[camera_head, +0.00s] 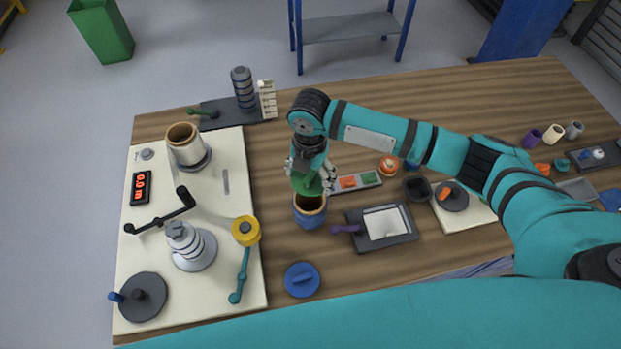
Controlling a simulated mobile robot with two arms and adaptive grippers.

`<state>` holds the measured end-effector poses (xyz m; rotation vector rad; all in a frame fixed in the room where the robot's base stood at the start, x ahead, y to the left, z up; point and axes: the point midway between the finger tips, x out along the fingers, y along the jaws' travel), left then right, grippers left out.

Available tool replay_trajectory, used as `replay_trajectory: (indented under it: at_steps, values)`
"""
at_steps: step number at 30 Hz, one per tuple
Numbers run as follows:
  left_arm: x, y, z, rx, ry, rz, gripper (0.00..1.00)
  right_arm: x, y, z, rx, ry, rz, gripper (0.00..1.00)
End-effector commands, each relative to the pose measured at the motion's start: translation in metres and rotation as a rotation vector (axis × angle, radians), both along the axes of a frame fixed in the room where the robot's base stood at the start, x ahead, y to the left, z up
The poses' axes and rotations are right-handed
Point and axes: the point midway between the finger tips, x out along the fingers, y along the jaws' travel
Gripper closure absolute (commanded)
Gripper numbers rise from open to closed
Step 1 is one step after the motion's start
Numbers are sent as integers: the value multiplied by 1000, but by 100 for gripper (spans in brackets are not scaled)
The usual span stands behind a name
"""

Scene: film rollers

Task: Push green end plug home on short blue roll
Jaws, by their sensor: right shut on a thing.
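A short blue roll (310,218) stands upright on the wooden table near the middle, with a light rim and a dark hollow core. My right gripper (311,177) is directly above it, pointing down, shut on the green end plug (306,185). The plug's lower part is over or at the roll's open top. I cannot tell whether it enters the core, as the gripper and the plug's own top hide the contact. My left gripper is not in view.
A grey tray with a white sheet (384,224) is to the right. A cream machine board with a crank (228,150) fills the left.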

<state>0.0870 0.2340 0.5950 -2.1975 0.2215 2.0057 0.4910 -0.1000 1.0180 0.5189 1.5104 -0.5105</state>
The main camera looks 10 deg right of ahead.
Motion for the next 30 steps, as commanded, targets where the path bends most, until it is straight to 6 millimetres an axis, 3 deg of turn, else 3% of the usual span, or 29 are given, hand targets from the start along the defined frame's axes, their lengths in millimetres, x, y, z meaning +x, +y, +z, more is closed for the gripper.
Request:
replay_trajectory:
  at_steps: [20,30]
  values:
    - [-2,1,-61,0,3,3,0,0,0,-60,0,-1,-1,49]
    - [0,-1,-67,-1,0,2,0,0,0,-79,0,-1,-1,49]
